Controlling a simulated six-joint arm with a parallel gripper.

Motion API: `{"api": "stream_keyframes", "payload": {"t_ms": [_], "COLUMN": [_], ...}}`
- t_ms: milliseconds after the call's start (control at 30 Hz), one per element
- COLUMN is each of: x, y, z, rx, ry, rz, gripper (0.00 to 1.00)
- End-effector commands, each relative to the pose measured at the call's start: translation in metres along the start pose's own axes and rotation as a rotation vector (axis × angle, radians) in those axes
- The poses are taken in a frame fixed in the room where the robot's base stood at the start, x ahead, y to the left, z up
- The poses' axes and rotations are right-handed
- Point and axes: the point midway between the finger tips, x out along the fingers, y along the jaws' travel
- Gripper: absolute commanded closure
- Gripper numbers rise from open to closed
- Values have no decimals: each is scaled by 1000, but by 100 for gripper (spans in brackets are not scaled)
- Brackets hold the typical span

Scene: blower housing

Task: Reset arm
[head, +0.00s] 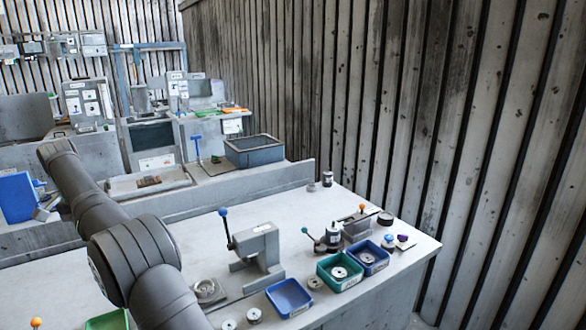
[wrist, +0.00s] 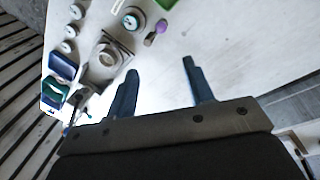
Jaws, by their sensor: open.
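My gripper (wrist: 158,82) shows in the wrist view with its two blue-grey fingers apart and nothing between them. Its fingers point over the bare pale table top (wrist: 222,45). In the head view my dark grey arm crosses the left side, and the gripper itself is out of sight. A grey press (head: 257,256) with a blue-knobbed lever stands on the table, to the right of my arm.
A blue bin (head: 290,298), a green bin (head: 340,271) and another blue bin (head: 368,256) line the table's right side. A small lever fixture (head: 329,239) stands behind them. Round metal parts (head: 254,316) lie near the front. A ribbed wall rises behind.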

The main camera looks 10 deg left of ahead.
Motion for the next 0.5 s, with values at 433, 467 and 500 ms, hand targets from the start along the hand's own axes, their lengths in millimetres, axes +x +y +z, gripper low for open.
{"api": "stream_keyframes", "payload": {"t_ms": [433, 467, 500], "x": [42, 47, 54], "y": [0, 0, 0], "z": [1, 1, 1], "rx": [-1, -1, -1], "ry": [-3, -3, -4], "rz": [3, 3, 3], "gripper": [52, 52, 52]}}
